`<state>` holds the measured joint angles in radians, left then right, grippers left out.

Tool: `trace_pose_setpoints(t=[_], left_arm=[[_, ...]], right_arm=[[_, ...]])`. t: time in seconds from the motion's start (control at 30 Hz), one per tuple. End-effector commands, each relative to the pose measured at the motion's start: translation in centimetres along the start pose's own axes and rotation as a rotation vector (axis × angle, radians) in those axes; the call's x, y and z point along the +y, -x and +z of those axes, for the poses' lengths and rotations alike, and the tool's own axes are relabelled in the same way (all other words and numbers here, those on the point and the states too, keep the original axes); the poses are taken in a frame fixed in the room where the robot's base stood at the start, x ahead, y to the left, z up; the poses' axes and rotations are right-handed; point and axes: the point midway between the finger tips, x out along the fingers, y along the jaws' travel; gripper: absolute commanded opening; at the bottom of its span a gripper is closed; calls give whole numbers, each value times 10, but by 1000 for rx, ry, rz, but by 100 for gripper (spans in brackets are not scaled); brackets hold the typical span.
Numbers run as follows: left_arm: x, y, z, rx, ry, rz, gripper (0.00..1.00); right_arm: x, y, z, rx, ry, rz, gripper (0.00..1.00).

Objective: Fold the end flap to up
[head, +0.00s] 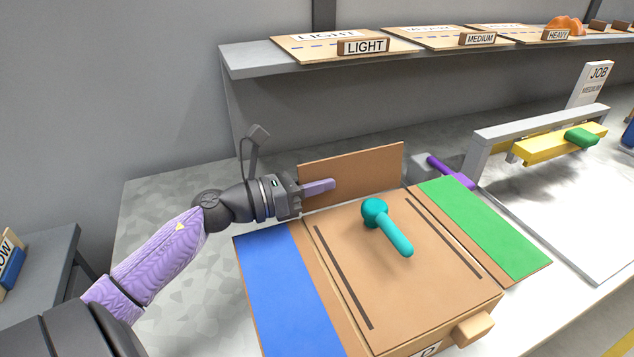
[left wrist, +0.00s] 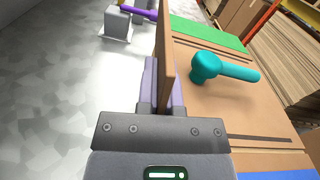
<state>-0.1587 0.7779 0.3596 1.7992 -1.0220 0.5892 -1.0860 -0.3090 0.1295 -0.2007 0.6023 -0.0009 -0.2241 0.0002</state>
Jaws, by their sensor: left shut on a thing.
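A brown box (head: 350,245) stands on the table, with a blue panel (head: 285,285) on its left and a green panel (head: 484,225) on its right. The brown end flap (head: 365,172) stands about upright along the box's far edge. My left gripper (head: 322,186) is shut on this flap near its left end. In the left wrist view, the flap (left wrist: 166,50) shows edge-on between the purple fingers of the gripper (left wrist: 163,85). A teal handled tool (head: 388,226) lies on top of the box; it also shows in the left wrist view (left wrist: 222,69). My right gripper is not in view.
A shelf (head: 250,62) behind holds flat boards with signs LIGHT (head: 364,47), MEDIUM and HEAVY. A grey frame with a yellow bar (head: 545,147) and a purple bar (head: 447,172) stand to the right. A wooden knob (head: 473,328) sticks out of the box's near side.

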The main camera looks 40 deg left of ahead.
Motion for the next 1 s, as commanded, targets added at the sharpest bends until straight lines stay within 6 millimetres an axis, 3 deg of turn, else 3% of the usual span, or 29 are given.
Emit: trace_pose_setpoints(t=[0.4, 0.93, 1.0], left_arm=[[-8, 0, -2, 2, -156, 0, 0], [-9, 0, -2, 3, -175, -1, 0], [-9, 0, -2, 3, -175, -1, 20]], right_arm=[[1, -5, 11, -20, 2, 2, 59], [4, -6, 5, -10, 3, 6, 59], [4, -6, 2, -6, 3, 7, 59]])
